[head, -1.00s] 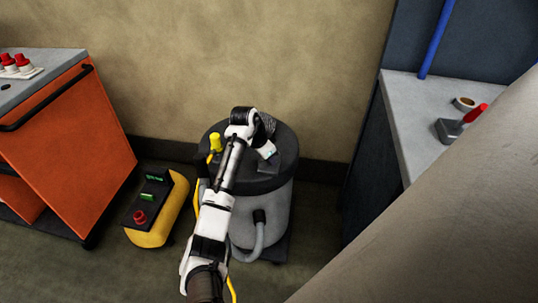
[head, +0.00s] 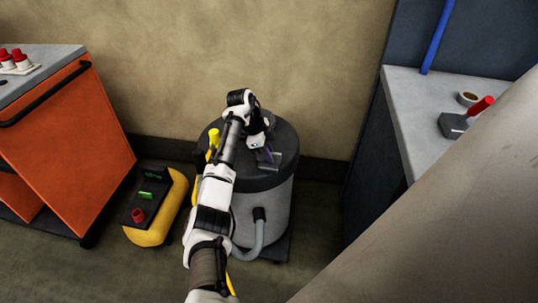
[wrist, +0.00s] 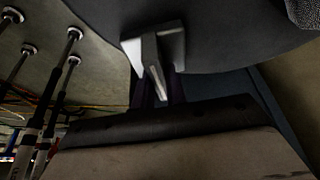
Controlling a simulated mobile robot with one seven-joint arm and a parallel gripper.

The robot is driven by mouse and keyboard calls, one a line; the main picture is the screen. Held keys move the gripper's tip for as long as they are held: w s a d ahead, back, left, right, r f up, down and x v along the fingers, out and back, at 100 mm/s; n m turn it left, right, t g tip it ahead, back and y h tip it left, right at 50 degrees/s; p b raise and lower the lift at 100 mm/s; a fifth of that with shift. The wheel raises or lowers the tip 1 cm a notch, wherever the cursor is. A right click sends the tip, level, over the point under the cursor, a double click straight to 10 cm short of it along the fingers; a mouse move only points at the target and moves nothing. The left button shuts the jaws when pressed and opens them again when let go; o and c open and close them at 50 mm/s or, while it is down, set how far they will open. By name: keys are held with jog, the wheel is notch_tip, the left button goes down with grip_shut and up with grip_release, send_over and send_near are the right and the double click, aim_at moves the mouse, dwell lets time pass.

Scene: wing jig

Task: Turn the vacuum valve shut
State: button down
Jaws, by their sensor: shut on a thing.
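The vacuum (head: 262,205) is a pale grey drum with a dark lid (head: 284,141), standing on the floor by the wall. My gripper (head: 268,158) is low over the lid's front part. In the wrist view, its dark fingers are shut on a light grey, angular piece (wrist: 172,42) at the lid's edge, which looks like the valve handle. In the head view my gripper hides most of that piece, so its turn angle cannot be told there.
A yellow fitting (head: 214,138) with a yellow hose stands at the lid's left. A grey hose (head: 261,232) hangs at the drum's front. A yellow machine (head: 156,207) and an orange cabinet (head: 75,140) are left. A grey bench (head: 405,105) is right.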

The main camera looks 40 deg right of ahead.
jog(key=shift+m, duration=0.3)
jog(key=c, duration=1.4)
grip_release()
jog(key=shift+c, duration=0.2)
jog(key=v, duration=1.3)
jog(key=shift+r, duration=0.4)
jog(key=shift+w, duration=0.15)
